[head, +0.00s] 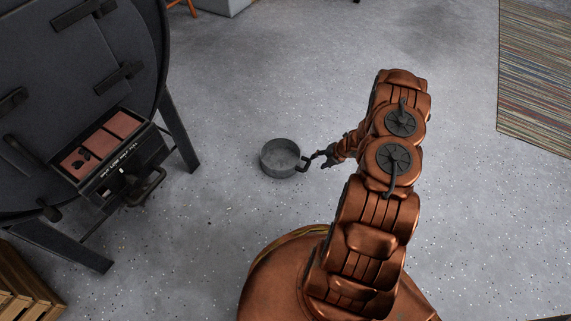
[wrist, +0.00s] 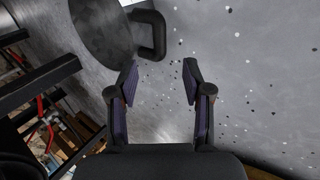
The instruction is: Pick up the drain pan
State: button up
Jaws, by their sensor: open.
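The drain pan (head: 281,157) is a round, grey, open pan standing on the concrete floor in the middle of the head view. It looks empty, and a dark loop handle sticks out on its right side. My gripper (head: 319,157) is just right of that handle. In the wrist view, my gripper (wrist: 160,78) is open with nothing between its fingers. There the pan (wrist: 100,32) is at upper left, partly cut off by the frame. Its dark handle (wrist: 158,35) lies just beyond the fingertips, nearer the left finger. I cannot tell whether the left fingertip touches it.
A black barrel woodstove (head: 85,60) on metal legs stands left of the pan, with an open tray (head: 120,165) at its front. A wooden crate (head: 25,290) is at lower left. A striped rug (head: 535,80) lies at right. Floor behind the pan is clear.

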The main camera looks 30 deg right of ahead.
aim_at(309, 164)
jog(key=b+x, duration=0.1)
jog(key=x, duration=0.1)
jog(key=b+x, duration=0.1)
jog(key=x, duration=0.1)
jog(key=d+b+x, duration=0.1)
jog(key=x, duration=0.1)
jog(key=shift+w+a+f, duration=0.15)
jog(key=shift+w+f, duration=0.2)
jog(key=shift+w+a+f, duration=0.2)
jog(key=shift+w+f, duration=0.05)
jog(key=shift+f, duration=0.15)
grip_shut()
